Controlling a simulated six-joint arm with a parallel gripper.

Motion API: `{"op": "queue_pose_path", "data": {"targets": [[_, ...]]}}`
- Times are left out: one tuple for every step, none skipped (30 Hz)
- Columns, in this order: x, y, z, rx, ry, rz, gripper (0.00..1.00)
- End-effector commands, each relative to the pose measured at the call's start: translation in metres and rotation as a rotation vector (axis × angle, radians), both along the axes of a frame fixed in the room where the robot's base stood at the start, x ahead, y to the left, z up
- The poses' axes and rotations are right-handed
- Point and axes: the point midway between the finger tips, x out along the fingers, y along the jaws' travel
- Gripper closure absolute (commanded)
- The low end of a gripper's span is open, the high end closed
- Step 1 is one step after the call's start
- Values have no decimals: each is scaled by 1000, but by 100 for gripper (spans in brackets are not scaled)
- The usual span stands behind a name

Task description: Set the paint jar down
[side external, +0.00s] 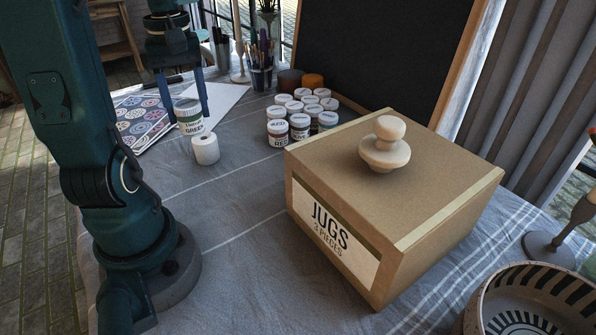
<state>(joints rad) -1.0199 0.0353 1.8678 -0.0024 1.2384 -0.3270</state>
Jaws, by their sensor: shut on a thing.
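My gripper (182,101) points down at the back left of the table. It is shut on the green paint jar (191,124), a white jar with a label that reads green. The jar is upright between the two blue fingers. A group of several white-lidded paint jars (300,122) stands to the right, one labelled red in front.
A cardboard jugs box (420,217) with a wooden knob-shaped piece (385,145) fills the centre right. Brush cups (261,77) stand behind. Cloth between roll and jar group is clear.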

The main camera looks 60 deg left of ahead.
Motion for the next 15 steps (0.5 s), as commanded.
{"op": "queue_pose_path", "data": {"targets": [[0, -1, -5, -2, 1, -1, 100], [0, -1, -7, -1, 0, -1, 100], [1, -2, -9, -2, 0, -3, 100], [3, -3, -11, -1, 0, -5, 100], [5, -5, -13, -2, 0, -6, 100], [9, -8, -16, -2, 1, -8, 100], [13, -11, -19, -3, 2, -10, 100], [17, -14, -23, -3, 3, -12, 100], [23, -19, -27, -2, 3, -13, 100], [28, -23, -31, -3, 3, -13, 100], [33, -27, -35, -3, 3, -13, 100], [39, -32, -39, -3, 3, -14, 100], [44, -36, -43, -4, 4, -13, 100], [49, -39, -47, -3, 4, -13, 100], [56, -45, -52, -3, 4, -13, 100]]}}
